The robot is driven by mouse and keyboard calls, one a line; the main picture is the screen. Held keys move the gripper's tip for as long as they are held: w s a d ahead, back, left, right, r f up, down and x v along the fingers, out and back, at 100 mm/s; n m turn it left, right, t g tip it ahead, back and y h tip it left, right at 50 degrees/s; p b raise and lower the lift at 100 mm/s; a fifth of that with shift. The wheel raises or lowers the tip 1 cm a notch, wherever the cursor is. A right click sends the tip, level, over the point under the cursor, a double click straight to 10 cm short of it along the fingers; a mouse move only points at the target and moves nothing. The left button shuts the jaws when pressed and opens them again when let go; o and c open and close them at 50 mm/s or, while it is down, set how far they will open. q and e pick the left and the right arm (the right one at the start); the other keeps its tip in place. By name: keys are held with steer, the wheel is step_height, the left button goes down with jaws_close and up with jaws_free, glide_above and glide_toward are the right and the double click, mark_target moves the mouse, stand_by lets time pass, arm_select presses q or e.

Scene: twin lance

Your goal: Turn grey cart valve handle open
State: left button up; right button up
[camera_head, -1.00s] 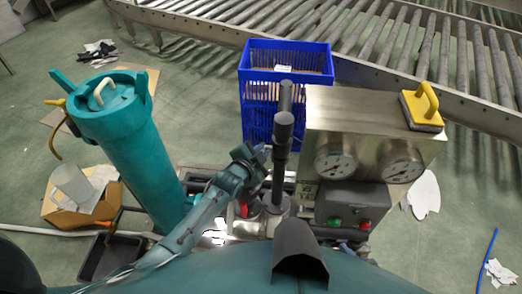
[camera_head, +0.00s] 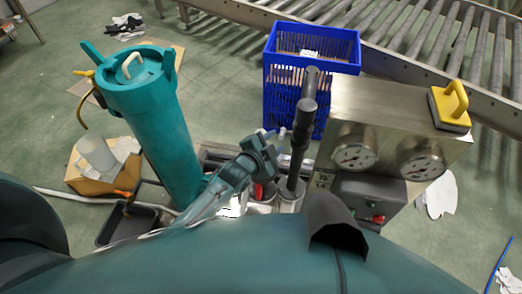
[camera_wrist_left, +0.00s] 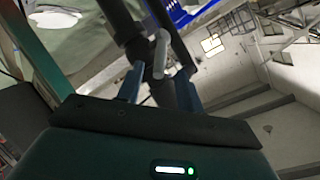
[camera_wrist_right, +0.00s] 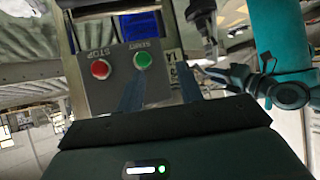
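The cart has a dark upright pipe (camera_head: 302,140) beside its steel gauge box. A short light grey handle (camera_wrist_left: 160,55) shows in the left wrist view, in front of the dark pipe. My left gripper (camera_head: 275,135) is close to the left side of the pipe. In the left wrist view its fingers (camera_wrist_left: 160,88) are apart, with the handle between them; contact cannot be told. My right gripper (camera_wrist_right: 162,90) is open and empty, facing the button panel (camera_wrist_right: 120,75) in the right wrist view. I cannot make it out in the head view.
A teal cylinder (camera_head: 160,120) stands left of the cart. A blue basket (camera_head: 310,50) and roller conveyor (camera_head: 420,45) are behind. The gauge box (camera_head: 385,110) carries a yellow-handled block (camera_head: 450,105). The panel has a red (camera_wrist_right: 101,68) and a green button (camera_wrist_right: 143,60).

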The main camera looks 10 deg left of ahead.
arm_select(q)
steer(key=v, duration=0.8)
arm_select(e)
steer(key=shift+s+d+f, duration=0.1)
steer(key=shift+f, duration=0.1)
arm_select(q)
steer(key=shift+r, duration=0.1)
steer(key=shift+c, duration=0.4)
